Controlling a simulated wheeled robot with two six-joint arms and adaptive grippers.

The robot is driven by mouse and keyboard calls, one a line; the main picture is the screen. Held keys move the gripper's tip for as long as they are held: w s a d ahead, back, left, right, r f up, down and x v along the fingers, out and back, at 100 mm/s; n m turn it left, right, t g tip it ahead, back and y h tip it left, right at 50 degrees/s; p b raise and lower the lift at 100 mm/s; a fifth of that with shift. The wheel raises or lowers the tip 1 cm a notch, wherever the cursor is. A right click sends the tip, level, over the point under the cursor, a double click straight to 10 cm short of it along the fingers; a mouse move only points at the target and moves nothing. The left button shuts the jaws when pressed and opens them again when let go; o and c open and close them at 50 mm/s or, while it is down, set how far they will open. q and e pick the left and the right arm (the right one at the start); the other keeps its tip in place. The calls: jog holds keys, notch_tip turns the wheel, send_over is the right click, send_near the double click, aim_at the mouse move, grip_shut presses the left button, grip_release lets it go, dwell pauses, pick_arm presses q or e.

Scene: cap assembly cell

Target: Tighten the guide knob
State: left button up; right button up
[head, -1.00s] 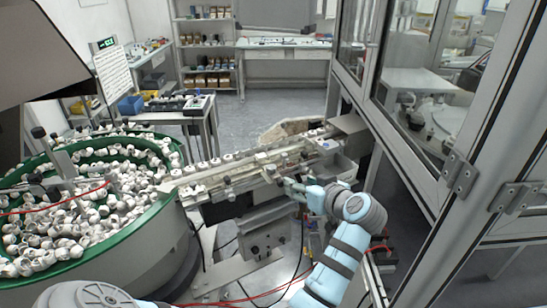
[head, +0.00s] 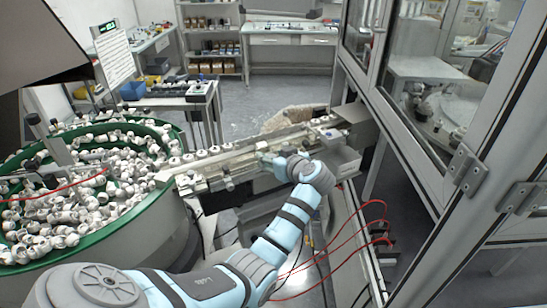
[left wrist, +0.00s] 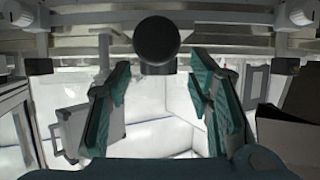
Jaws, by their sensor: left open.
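A dark round knob (left wrist: 157,42) faces the camera in the left wrist view, under the metal rail of the guide track. My left gripper (left wrist: 158,82) is open, with one green-padded finger on each side below the knob. The knob lies between the finger lines, near the tips; I cannot tell whether they touch it. In the head view my left gripper (head: 266,159) is at the near side of the guide track (head: 215,170), and its wrist hides part of the track. My right gripper is in neither view.
A green-rimmed feeder bowl (head: 165,190) full of white caps stands at the left. White caps sit along the track. A metal-framed glass enclosure (head: 440,120) stands close on the right. Red cables (head: 345,245) hang beside my arm.

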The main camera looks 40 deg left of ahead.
pick_arm(q)
grip_shut()
jog(key=shift+m+t, duration=0.3)
jog(key=m+t+h, duration=0.2)
jog(key=m+t, duration=0.1)
jog(key=shift+s+a+h, duration=0.2)
jog(key=shift+h, duration=0.1)
jog(key=m+t+h, duration=0.1)
jog(key=m, duration=0.1)
jog(key=m+t+h, duration=0.1)
jog(key=m+h, duration=0.1)
jog(key=m+t+h, duration=0.1)
jog(key=h, duration=0.1)
jog(key=shift+s+a+m, duration=0.2)
jog(key=shift+a+m, duration=0.1)
jog(key=shift+m, duration=0.1)
jog(key=shift+a+m+t+h, duration=0.1)
jog(key=shift+m+t+h, duration=0.4)
jog(key=shift+m+h, duration=0.5)
jog(key=shift+a+m+h+b, duration=0.1)
jog(key=shift+m+h+b, duration=0.65)
jog(key=shift+m+h, duration=0.8)
jog(key=shift+n+h, duration=0.25)
jog(key=shift+h, duration=0.2)
grip_release()
jog(key=shift+w, duration=0.15)
